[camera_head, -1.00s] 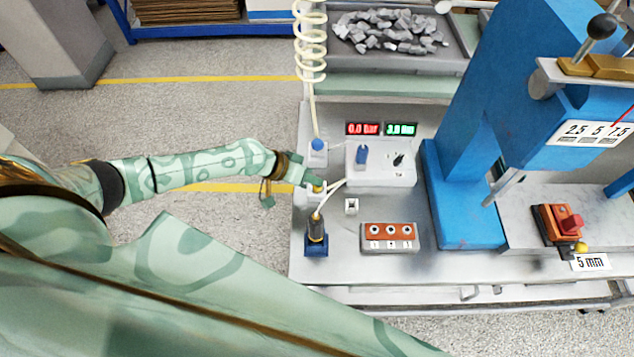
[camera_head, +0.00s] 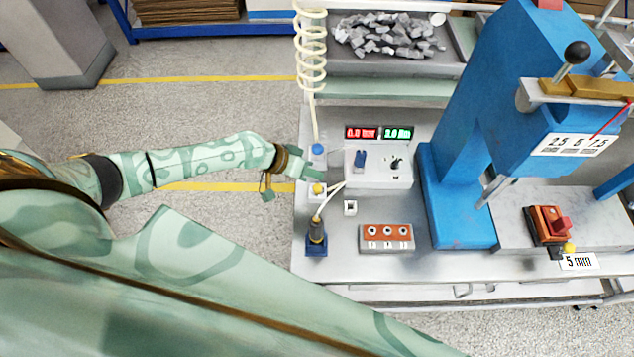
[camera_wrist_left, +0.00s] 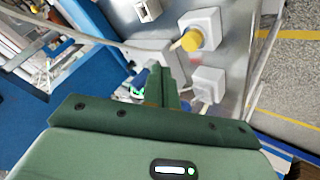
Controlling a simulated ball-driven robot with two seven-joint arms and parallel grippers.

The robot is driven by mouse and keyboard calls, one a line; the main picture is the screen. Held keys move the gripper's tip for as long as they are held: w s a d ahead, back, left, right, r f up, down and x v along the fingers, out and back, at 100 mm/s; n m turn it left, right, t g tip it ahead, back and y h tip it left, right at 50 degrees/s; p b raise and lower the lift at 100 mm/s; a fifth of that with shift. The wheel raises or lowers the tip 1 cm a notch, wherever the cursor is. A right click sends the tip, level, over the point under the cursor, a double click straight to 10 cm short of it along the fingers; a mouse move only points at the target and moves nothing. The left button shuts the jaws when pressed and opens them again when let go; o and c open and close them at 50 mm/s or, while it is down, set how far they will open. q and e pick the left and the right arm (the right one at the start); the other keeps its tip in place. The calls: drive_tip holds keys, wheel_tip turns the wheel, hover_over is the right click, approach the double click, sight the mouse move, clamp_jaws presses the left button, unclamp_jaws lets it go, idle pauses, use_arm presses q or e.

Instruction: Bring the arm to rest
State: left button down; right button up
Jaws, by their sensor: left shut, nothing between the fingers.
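My left gripper (camera_head: 312,173) is at the left edge of the metal bench (camera_head: 338,272), just above the white box with the yellow knob (camera_head: 318,188). It is shut and holds nothing. In the left wrist view the closed green fingers (camera_wrist_left: 162,88) point towards the bench top, with the yellow knob (camera_wrist_left: 192,40) to their right and apart from them. The control box (camera_head: 397,170), with a blue switch (camera_head: 360,160) and a black one, stands right of the gripper. My right gripper is not in view.
A coiled cream hose (camera_head: 312,50) hangs behind the gripper. A blue press (camera_head: 465,150) stands at the right. An orange three-socket block (camera_head: 387,237) and a blue-based tool holder (camera_head: 316,240) sit at the bench front. The floor left of the bench is clear.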

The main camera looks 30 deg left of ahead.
use_arm(q)
drive_tip(key=shift+r+p, duration=0.55)
drive_tip(key=shift+r, duration=0.4)
